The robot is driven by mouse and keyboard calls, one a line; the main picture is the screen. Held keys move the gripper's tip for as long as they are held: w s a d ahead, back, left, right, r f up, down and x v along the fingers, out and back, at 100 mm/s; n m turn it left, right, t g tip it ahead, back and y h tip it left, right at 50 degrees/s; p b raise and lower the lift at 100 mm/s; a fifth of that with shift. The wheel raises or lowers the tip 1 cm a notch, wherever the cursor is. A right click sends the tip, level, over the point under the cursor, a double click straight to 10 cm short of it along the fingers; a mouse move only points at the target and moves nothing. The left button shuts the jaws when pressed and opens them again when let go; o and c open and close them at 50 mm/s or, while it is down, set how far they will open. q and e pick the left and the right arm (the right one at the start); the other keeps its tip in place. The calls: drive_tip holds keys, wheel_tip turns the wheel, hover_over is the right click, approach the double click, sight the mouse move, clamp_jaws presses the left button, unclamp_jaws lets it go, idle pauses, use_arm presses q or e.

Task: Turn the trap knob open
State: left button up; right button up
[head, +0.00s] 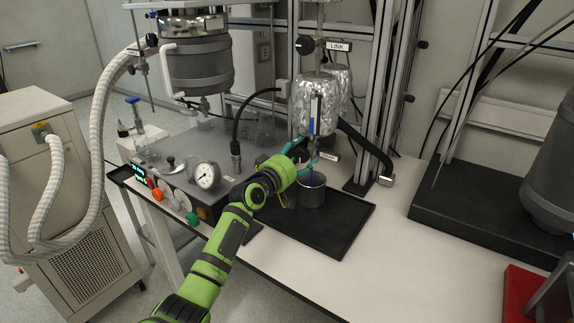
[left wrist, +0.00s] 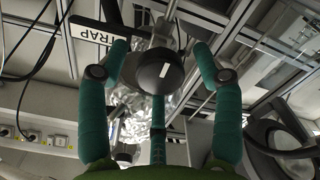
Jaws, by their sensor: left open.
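The trap knob (left wrist: 160,71) is a round black knob with a short white mark, beside the label reading TRAP (left wrist: 98,30) in the left wrist view. My left gripper (left wrist: 161,50) is open, with one teal finger on each side of the knob and a third below it. Gaps show between the fingers and the knob. In the head view, my left gripper (head: 300,154) is at the small label (head: 329,155) under the foil-wrapped vessel (head: 316,104). I cannot make out the knob there. My right gripper is not in view.
A metal cup (head: 311,190) stands on the black tray (head: 334,232) just below my left gripper. A control box with a gauge (head: 206,175) is to the left. A LINK knob (head: 305,45) is above.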

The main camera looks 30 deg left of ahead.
use_arm(q)
drive_tip(key=s+a, duration=0.1)
drive_tip(key=s, duration=1)
